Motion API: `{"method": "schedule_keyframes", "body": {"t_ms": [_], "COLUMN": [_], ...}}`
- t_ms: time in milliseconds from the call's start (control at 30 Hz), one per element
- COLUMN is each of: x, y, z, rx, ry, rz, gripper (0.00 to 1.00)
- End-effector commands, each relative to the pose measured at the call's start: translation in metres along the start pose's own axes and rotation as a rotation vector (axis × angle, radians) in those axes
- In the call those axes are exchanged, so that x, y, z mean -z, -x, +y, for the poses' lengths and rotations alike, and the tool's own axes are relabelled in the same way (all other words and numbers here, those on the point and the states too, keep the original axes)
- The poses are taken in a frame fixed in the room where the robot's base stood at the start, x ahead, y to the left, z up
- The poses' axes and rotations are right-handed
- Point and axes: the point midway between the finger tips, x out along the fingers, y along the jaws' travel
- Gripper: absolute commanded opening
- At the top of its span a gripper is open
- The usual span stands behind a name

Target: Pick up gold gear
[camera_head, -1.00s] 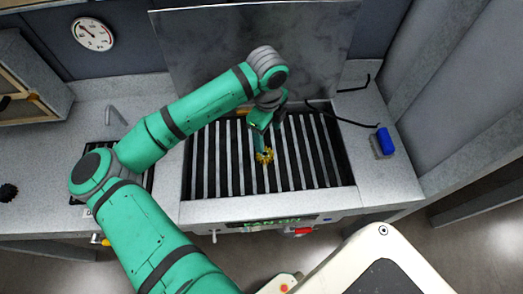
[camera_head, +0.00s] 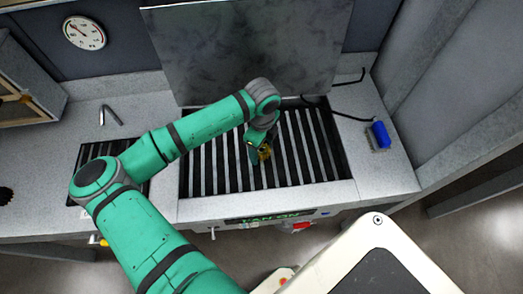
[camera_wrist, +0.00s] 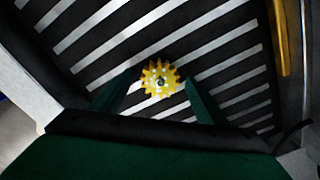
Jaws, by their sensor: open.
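The gold gear (camera_wrist: 160,79) lies on the slatted grille in the wrist view, a toothed yellow disc with a dark centre hole. In the head view the gold gear (camera_head: 265,152) shows only in part beside my gripper (camera_head: 256,153). In the wrist view my gripper (camera_wrist: 157,92) is open, with one green finger on each side of the gear. I cannot tell whether the fingers touch it. Part of the gear is hidden by my arm in the head view.
The grille (camera_head: 309,165) is set in a grey counter (camera_head: 385,172).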

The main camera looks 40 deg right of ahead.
Motion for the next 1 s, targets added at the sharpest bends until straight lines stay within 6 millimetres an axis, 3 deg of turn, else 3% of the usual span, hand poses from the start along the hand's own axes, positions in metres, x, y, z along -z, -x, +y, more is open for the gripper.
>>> {"method": "schedule_keyframes", "body": {"t_ms": [300,567,833,1000], "x": [0.0,0.0,0.001,0.001], "y": [-0.006,-0.005,-0.004,0.011], "z": [0.0,0.0,-0.001,-0.001], "rx": [0.0,0.0,0.001,0.004], "ry": [0.0,0.0,-0.002,-0.002], "rz": [0.0,0.0,0.0,-0.001], "gripper": [0.68,0.06,0.06,0.06]}}
